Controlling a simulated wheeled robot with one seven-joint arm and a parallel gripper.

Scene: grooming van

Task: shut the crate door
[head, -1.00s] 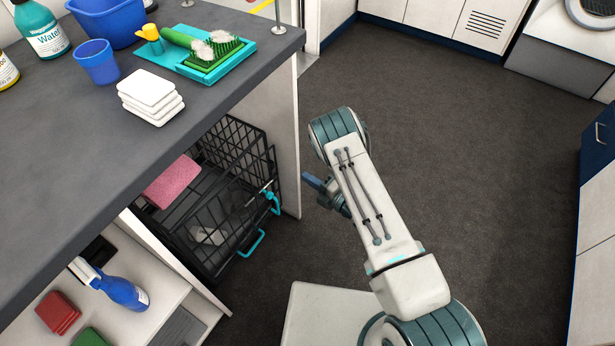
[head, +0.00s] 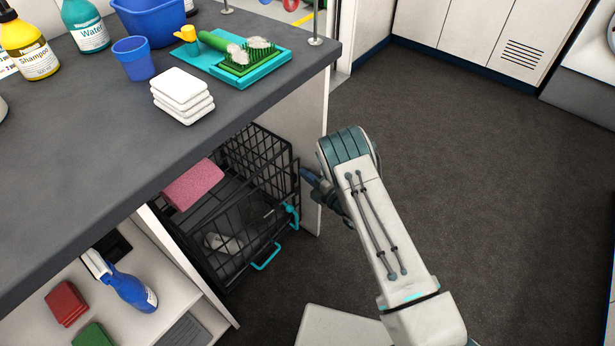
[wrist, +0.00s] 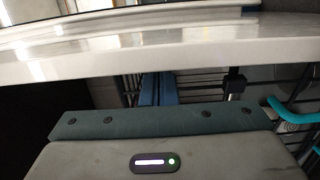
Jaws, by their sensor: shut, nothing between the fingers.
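The black wire crate (head: 216,270) stands low under the counter. An upright wire panel (head: 272,165) at its right looks like the door, standing out at an angle from the crate. Turquoise fittings (head: 265,257) show at the crate's front right, and turquoise also shows at the right of the wrist view (wrist: 290,118). My gripper (head: 306,175) has blue fingers, shut and empty, just right of the panel; whether they touch it I cannot tell. In the wrist view the fingers (wrist: 158,89) are close together before dark bars. The counter hides the crate's back.
The grey counter (head: 90,150) overhangs the crate and carries white cloths (head: 183,95), a blue cup (head: 133,58) and bottles. A white end panel (head: 313,120) stands behind the wire panel. A shelf with a blue spray bottle (head: 130,290) is at left. Dark floor (head: 480,190) is free at right.

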